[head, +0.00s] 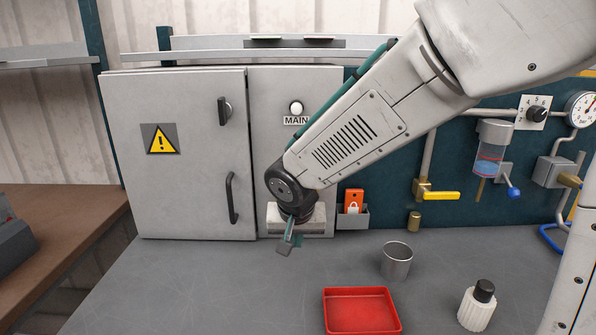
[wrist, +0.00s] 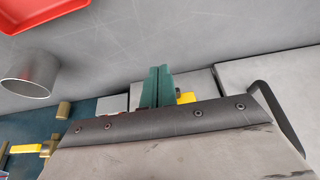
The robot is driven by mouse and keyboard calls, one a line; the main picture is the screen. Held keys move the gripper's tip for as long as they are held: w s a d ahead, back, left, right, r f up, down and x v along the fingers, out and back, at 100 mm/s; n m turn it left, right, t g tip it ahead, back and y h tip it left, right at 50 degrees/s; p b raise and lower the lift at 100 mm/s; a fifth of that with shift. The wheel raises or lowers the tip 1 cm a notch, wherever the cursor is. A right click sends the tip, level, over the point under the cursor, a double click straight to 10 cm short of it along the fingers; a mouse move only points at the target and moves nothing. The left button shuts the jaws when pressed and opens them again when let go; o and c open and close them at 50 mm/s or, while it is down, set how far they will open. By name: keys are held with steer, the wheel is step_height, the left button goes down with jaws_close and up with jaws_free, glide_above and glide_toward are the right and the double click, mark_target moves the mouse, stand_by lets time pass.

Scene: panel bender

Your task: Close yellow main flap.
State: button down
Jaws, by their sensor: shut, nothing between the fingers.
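No main flap can be made out in the head view; my arm covers the panel below the MAIN label (head: 296,120) and its white lamp. In the wrist view a small yellow piece (wrist: 187,97) shows right beside my fingers, partly hidden; I cannot tell whether it is the flap or how it stands. My gripper (head: 286,247) points down in front of a pale block (head: 313,222) low on the cabinet front. Its teal fingers also show in the wrist view (wrist: 156,84), shut together and empty. I cannot tell whether they touch the yellow piece.
The grey cabinet door (head: 180,190) with a black handle is left of my gripper. On the grey bench stand a metal cup (head: 396,262), a red tray (head: 361,312) and a white bottle (head: 477,309). A yellow valve lever (head: 441,196) is on the teal wall at right.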

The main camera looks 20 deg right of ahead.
steer(key=shift+w+d+f, duration=0.2)
steer(key=shift+w+f, duration=0.35)
steer(key=shift+f, duration=0.05)
steer(key=shift+w+d+f, duration=0.2)
steer(key=shift+w+f, duration=0.35)
steer(key=shift+w+d+f, duration=0.15)
steer(key=shift+w+f, duration=0.3)
steer(key=shift+w, duration=0.25)
steer(key=shift+r, duration=0.8)
steer(key=s+a, duration=0.1)
steer(key=s, duration=0.3)
steer(key=s+a, duration=0.1)
steer(key=s, duration=0.4)
steer(key=s+a, duration=0.2)
steer(key=s, duration=0.2)
steer(key=shift+s+f, duration=0.1)
steer(key=shift+s, duration=0.1)
